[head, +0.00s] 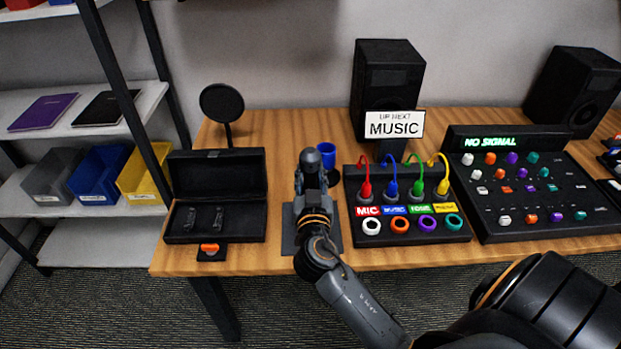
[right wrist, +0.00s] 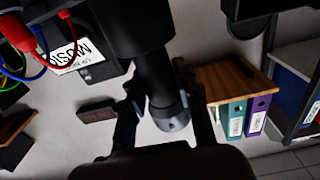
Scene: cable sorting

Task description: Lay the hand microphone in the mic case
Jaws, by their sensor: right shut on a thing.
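The mic case (head: 216,238) is black and stands open at the left of the wooden table, its lid (head: 217,174) raised at the back. Dark shapes inside its tray are hard to make out. My right gripper (head: 312,184) is to the right of the case, over a dark mat. It is shut on the hand microphone (head: 311,159), whose dark rounded end shows above the gripper in the head view. In the right wrist view the fingers (right wrist: 161,104) sit on both sides of the dark microphone (right wrist: 171,117), near a greyish end. My left gripper is not in view.
A blue cup (head: 326,154) stands just behind my right gripper. A cable box (head: 412,233) with coloured plugs is close on its right. A round black disc on a stand (head: 222,103) rises behind the case. An orange item (head: 209,248) lies in front of the case.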

